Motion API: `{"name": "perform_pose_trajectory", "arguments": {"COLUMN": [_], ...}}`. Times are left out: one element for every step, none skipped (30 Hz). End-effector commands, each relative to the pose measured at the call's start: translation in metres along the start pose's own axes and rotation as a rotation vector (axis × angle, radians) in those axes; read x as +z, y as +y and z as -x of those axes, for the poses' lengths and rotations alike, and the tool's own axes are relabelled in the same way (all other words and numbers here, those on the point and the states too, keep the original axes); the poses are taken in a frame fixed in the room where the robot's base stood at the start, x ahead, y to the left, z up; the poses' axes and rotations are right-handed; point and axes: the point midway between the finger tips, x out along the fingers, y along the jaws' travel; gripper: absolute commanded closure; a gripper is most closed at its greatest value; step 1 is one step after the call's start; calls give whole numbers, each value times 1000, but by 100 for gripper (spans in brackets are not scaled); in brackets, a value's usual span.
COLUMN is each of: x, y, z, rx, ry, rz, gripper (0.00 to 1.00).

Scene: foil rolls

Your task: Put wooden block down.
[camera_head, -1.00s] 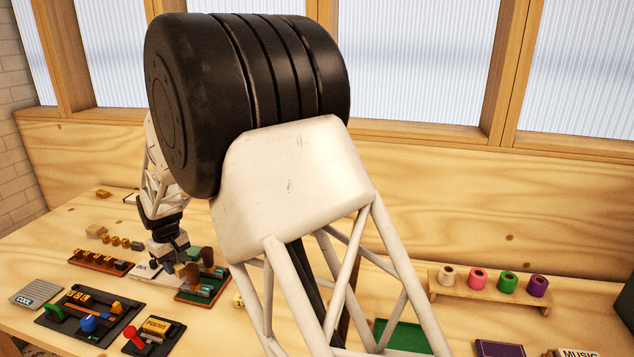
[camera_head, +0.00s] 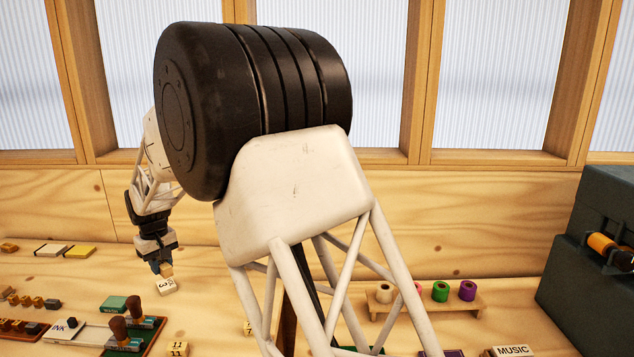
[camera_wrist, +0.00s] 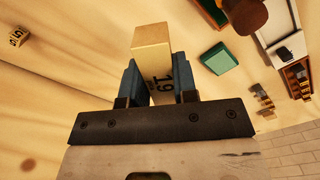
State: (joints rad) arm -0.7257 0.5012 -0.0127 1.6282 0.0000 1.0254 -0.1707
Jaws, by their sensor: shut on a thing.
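My gripper (camera_head: 162,268) hangs over the back left part of the table in the head view. In the wrist view my gripper (camera_wrist: 160,85) has its blue fingers shut on a wooden block (camera_wrist: 152,62). The block is pale gold, with dark digits on the face near the right finger. In the head view a small tan piece of the held block (camera_head: 167,271) shows at the fingertips. A paler numbered block (camera_head: 166,288) shows directly below it; I cannot tell whether they touch. The far end of the fingers is small in the head view.
A green box (camera_head: 120,304) and brown-handled stamps (camera_head: 118,327) are at front left. Other numbered blocks (camera_head: 178,348) lie nearer. A rack of coloured rolls (camera_head: 425,300) stands right, beside a dark machine (camera_head: 590,255). Bare wood lies around the gripper.

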Motion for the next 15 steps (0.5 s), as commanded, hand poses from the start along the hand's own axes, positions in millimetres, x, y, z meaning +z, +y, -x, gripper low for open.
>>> {"name": "perform_pose_trajectory", "arguments": {"x": [5,8,12,15,18,22,25,28,33,37,40,46,49,53,59], "y": [18,27,39,48,56,69,77,86,98,106,115,126,134,143,154], "z": [2,3,4,5,5,6,7,8,8,9,10,10,11,12,12], "rx": [0,0,0,0,0,0,0,0,0,0,0,0,0,0,0], "ry": [1,1,1,1,1,1,1,1,1,1,1,1,0,0,0], "rz": [-24,-36,-53,-66,-79,-96,-108,-121,-138,-150,-162,-179,-191,-204,-221], "gripper": [100,100,100,100,100,100,100,100,100,100,100,100,100,100,100]}}
